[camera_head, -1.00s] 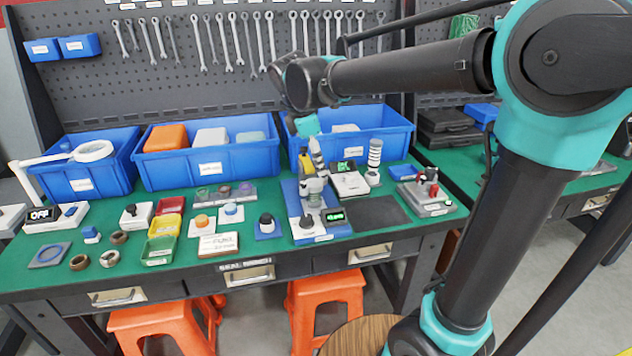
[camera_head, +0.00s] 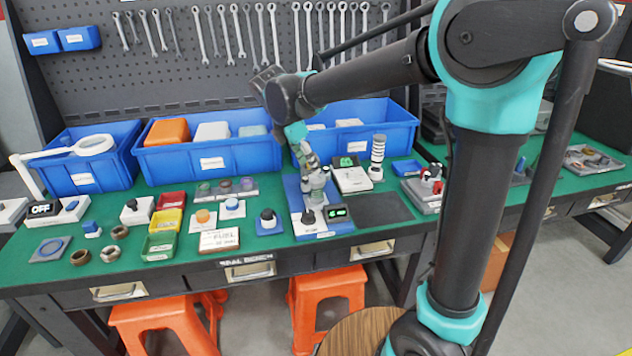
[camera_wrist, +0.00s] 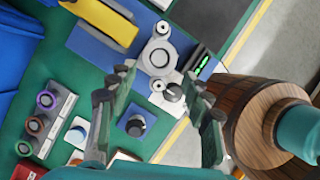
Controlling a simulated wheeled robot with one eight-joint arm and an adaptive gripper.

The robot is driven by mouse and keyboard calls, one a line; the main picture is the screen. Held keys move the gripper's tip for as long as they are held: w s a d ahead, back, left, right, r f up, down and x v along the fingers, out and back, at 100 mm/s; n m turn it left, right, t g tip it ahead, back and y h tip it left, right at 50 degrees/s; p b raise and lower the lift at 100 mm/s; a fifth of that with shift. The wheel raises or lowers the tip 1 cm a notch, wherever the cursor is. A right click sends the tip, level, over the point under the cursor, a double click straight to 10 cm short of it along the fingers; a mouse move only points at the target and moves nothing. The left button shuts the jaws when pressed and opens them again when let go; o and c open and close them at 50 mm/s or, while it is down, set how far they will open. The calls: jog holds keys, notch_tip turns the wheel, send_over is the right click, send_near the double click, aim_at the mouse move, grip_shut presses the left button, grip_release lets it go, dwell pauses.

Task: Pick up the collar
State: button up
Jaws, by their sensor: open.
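Several ring-shaped metal parts that may be collars lie at the bench's front left: a brown ring (camera_head: 80,257), a steel ring (camera_head: 110,253) and a dark ring (camera_head: 118,232). I cannot tell which is the collar. My gripper (camera_head: 312,168) is at the blue-based test fixture (camera_head: 297,196), well to the right of these rings. The fixture's grey round part (camera_wrist: 158,56) lies just beyond the fingertips, and a black knob (camera_wrist: 136,125) shows between the fingers.
Red, yellow and green trays (camera_head: 157,246) sit left of centre. Blue bins (camera_head: 208,158) line the back. A dark mat (camera_head: 384,209) lies bare to the right. A wooden round stool (camera_wrist: 262,122) is near.

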aim_at(317, 179)
jog(key=shift+x, duration=3.1)
jog(key=shift+w, duration=0.1)
jog(key=c, duration=0.8)
jog(key=shift+r, duration=0.1)
